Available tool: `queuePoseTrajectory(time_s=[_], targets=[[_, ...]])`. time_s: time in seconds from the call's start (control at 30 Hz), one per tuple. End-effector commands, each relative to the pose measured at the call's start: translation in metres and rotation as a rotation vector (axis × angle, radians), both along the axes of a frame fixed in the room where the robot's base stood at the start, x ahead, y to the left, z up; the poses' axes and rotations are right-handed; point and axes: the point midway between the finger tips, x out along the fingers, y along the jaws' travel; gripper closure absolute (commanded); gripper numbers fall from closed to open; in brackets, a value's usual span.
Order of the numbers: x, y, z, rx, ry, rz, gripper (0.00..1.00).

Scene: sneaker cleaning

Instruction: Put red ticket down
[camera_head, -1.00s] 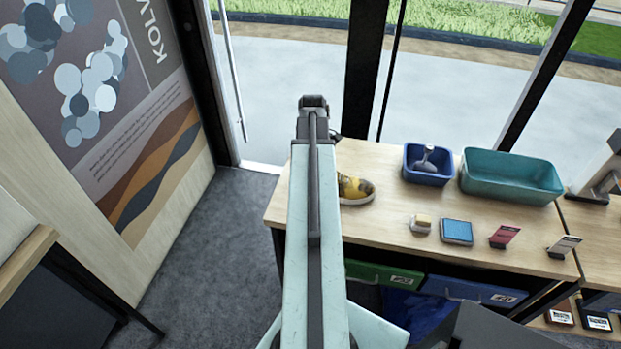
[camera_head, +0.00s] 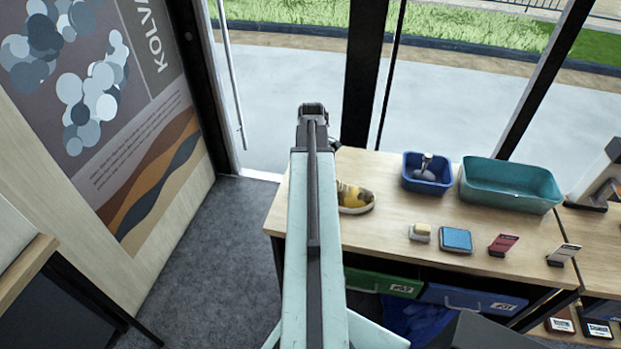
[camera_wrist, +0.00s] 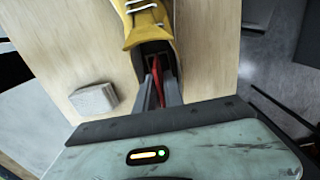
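In the wrist view, a thin red ticket (camera_wrist: 158,78) shows nearly edge-on between the two grey fingers of my gripper (camera_wrist: 157,88), which look closed on it. The ticket and fingertips are over the dark opening of a yellow sneaker (camera_wrist: 146,27); I cannot tell whether they touch it. In the head view, the sneaker (camera_head: 354,197) sits on the wooden table (camera_head: 390,205), partly hidden by my arm. My gripper's fingers are hidden in that view.
A pale block (camera_wrist: 94,98) lies beside the sneaker.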

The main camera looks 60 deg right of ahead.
Motion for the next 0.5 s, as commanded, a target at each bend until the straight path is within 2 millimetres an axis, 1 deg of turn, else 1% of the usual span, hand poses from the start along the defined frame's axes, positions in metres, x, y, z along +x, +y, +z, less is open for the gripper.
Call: queuePoseTrajectory(time_s=[0.03,0.3,0.4,0.5], targets=[[0.000,0.000,0.017,0.000,0.000,0.000,0.87],[0.000,0.000,0.079,0.000,0.000,-0.001,0.87],[0.000,0.000,0.098,0.000,0.000,-0.001,0.87],[0.000,0.000,0.108,0.000,0.000,-0.001,0.87]])
